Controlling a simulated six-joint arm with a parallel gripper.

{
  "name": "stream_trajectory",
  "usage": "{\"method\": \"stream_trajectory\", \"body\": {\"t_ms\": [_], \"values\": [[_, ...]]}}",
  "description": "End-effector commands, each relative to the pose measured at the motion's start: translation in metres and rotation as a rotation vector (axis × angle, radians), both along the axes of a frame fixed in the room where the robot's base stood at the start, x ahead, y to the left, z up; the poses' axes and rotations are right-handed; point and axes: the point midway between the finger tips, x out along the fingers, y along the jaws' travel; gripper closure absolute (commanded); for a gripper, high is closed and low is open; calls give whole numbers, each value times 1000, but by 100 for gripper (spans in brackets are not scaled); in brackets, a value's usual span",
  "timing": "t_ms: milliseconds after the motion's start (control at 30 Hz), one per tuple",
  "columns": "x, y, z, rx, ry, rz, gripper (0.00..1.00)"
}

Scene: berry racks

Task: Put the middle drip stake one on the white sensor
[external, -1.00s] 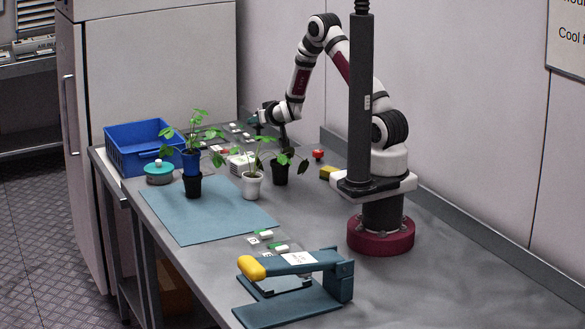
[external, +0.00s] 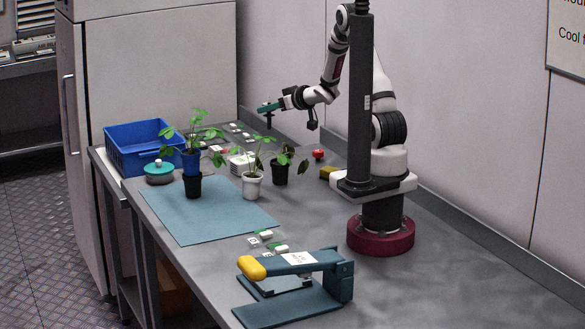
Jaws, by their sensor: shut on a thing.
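My gripper (external: 265,108) is raised above the far part of the bench, behind the plants, with its jaws pointing left. It is shut on a thin dark piece (external: 268,121) that hangs below the fingers; it looks like a drip stake, but is too small to be sure. Several small white pieces (external: 235,128) lie on the bench's far end, below and left of the gripper. Two white blocks with green parts (external: 282,249) lie near the mat's front right corner. I cannot tell which white piece is the white sensor.
Potted plants in a blue-and-black pot (external: 192,185), a white pot (external: 252,186) and a black pot (external: 280,174) stand on or beside the blue mat (external: 185,220). A blue crate (external: 125,160) is at left. A yellow-handled press (external: 318,262) stands in front.

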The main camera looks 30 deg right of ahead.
Motion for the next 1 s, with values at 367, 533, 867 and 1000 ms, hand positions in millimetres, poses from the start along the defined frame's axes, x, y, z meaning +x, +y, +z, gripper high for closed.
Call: {"method": "stream_trajectory", "body": {"t_ms": [367,533,867,1000], "values": [[25,73,-55,-2,3,-1,100],[25,73,-85,-3,1,0,100],[25,73,-89,-2,-1,-1,100],[26,73,-90,-2,-1,-1,53]]}}
